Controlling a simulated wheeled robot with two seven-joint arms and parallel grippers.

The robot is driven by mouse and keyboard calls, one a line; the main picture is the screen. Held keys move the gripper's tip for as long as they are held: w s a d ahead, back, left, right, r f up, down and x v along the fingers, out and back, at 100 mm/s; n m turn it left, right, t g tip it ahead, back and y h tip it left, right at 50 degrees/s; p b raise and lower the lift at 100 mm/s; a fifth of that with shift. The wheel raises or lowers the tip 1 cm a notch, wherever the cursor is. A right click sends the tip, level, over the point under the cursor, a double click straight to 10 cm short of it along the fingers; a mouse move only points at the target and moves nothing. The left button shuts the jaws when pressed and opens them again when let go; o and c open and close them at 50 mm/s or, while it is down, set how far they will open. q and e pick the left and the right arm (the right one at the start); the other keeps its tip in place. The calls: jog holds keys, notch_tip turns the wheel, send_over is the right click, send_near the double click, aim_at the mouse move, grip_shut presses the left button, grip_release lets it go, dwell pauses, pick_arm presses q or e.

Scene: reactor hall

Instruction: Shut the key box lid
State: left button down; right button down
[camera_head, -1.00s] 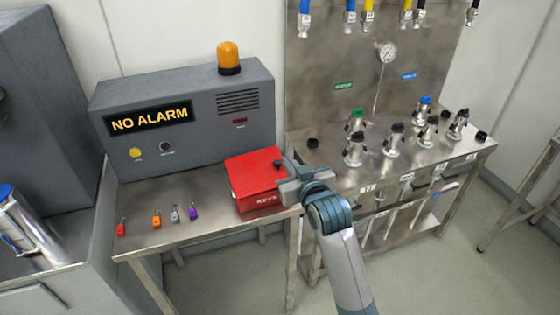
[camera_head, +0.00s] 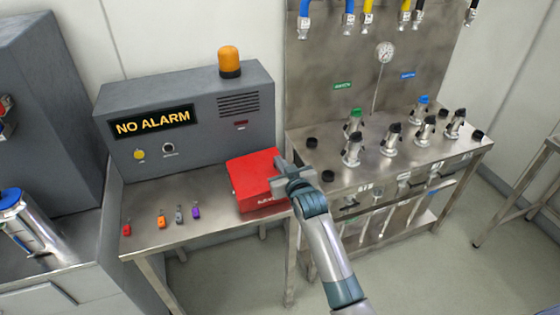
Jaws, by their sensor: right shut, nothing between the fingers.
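The red key box (camera_head: 256,181) sits on the steel table below the grey alarm cabinet. Its top looks flat and level, with the lid down on the box as far as I can see. My right gripper (camera_head: 279,172) is shut and empty at the right edge of the box, by the top corner. It covers part of that edge, and I cannot tell if it touches the lid. My left gripper is not in view.
Several small coloured padlocks (camera_head: 179,215) lie on the table (camera_head: 222,222) left of the box. The alarm cabinet (camera_head: 190,110) stands behind it. A steel valve bench (camera_head: 350,172) with several fittings stands close on the right.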

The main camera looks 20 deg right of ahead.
jog(key=shift+f, duration=0.2)
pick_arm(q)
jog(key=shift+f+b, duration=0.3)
pick_arm(e)
jog(key=shift+d+f+m, duration=0.2)
jog(key=shift+f+m, duration=0.05)
jog(key=shift+f, duration=0.25)
jog(key=shift+d+f+m, duration=0.15)
jog(key=shift+f+m, duration=0.1)
jog(key=shift+f, duration=0.2)
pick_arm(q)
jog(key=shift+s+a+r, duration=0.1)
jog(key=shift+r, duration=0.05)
pick_arm(e)
jog(key=shift+r, duration=0.1)
